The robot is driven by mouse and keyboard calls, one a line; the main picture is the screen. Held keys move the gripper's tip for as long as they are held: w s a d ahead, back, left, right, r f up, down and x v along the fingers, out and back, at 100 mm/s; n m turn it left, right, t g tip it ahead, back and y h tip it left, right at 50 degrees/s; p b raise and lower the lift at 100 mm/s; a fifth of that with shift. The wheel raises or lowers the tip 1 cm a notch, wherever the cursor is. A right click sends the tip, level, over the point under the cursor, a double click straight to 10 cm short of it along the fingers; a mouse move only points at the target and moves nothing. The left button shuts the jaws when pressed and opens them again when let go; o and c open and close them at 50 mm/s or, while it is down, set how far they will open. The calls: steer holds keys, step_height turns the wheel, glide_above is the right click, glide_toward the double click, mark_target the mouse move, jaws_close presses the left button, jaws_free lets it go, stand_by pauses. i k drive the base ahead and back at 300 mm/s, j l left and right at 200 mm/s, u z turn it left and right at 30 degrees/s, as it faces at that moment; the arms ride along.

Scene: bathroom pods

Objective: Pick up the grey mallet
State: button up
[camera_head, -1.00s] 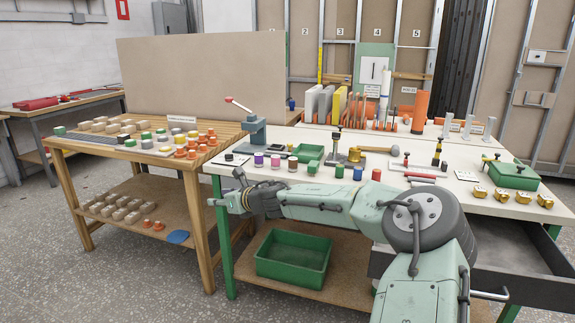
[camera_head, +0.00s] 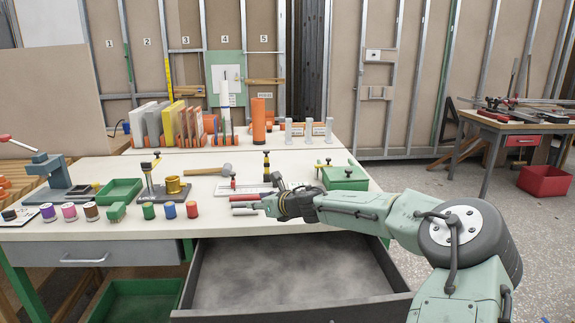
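The mallet, with a grey head (camera_head: 227,168) and a pale wooden handle (camera_head: 203,171), lies on the white workbench (camera_head: 120,230) towards the middle of its top. The handle points left and the head is at the right end. My gripper (camera_head: 269,193) is at the front part of the bench, right of and nearer than the mallet, clear of it. Its dark fingers look spread apart with nothing visible between them. The fingers are small in this view and partly overlap objects behind.
Left of the mallet are a brass cup (camera_head: 176,186) on a stand and a green tray (camera_head: 120,191). Red tools (camera_head: 244,198) lie beside my gripper. A green box (camera_head: 345,177) stands right.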

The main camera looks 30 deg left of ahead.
mark_target(228, 168)
steer(key=i+l+z, duration=0.15)
steer(key=i+z, duration=0.3)
steer(key=i, duration=0.15)
steer(key=i+z, duration=0.45)
steer(key=i, duration=0.15)
steer(key=i+l+u, duration=0.15)
steer(key=i, duration=0.55)
steer(key=i+l+u, duration=0.1)
steer(key=i, duration=0.55)
steer(key=i+u, duration=0.15)
steer(key=u, duration=0.25)
steer(key=i+u, duration=0.15)
steer(key=u, duration=0.2)
steer(key=i+u, duration=0.15)
steer(key=u, duration=0.25)
steer(key=i+l+u, duration=0.1)
steer(key=u, duration=0.25)
steer(key=i+u, duration=0.3)
steer(key=u, duration=0.2)
steer(key=i+l+u, duration=0.2)
steer(key=u, duration=0.3)
steer(key=i, duration=0.1)
